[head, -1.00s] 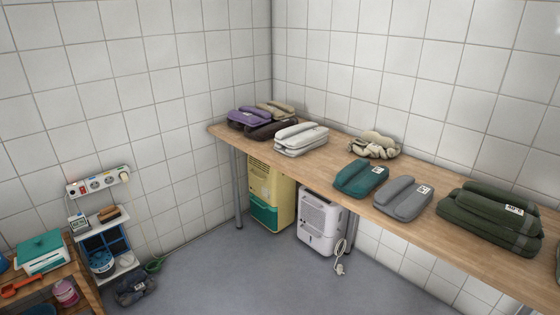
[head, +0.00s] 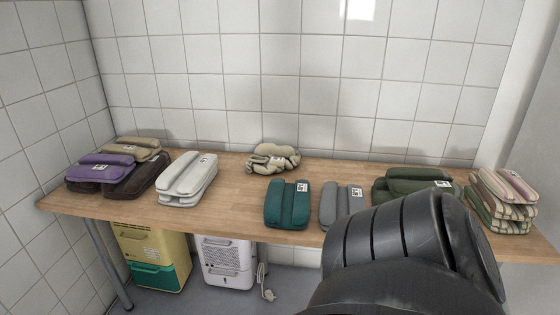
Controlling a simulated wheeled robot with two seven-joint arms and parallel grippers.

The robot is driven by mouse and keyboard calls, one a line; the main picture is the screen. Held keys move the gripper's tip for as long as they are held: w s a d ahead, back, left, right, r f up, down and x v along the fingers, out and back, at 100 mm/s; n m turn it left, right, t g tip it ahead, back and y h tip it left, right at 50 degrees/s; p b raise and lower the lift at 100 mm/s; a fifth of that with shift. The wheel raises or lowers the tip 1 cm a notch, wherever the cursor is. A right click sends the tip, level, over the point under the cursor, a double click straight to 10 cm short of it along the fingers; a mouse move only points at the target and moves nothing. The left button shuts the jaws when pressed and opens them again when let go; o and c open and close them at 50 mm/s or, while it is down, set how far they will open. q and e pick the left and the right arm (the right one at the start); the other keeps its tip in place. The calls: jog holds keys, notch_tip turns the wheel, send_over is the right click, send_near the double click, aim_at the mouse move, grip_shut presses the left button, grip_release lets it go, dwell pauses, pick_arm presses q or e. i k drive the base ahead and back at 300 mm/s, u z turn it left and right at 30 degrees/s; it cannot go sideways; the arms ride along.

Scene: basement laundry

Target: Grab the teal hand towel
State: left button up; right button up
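The teal hand towel (head: 287,205) lies folded near the front edge of the wooden table, with a small white tag on its upper right. A grey folded towel (head: 341,203) lies just to its right, with a small gap. A dark part of my own arm fills the lower right of the head view and hides part of the table and of the towels there. Neither of my grippers shows in the head view.
The wooden table (head: 235,198) also bears a white folded stack (head: 188,181), a beige bundle (head: 272,158), purple (head: 98,171) and brown towels, a dark green stack (head: 410,181) and striped towels (head: 503,199). A yellow unit (head: 150,245) and a white unit (head: 226,250) stand below.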

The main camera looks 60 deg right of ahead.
aim_at(287, 205)
jog(key=z, duration=0.9)
jog(key=i, duration=0.9)
jog(key=z, duration=1)
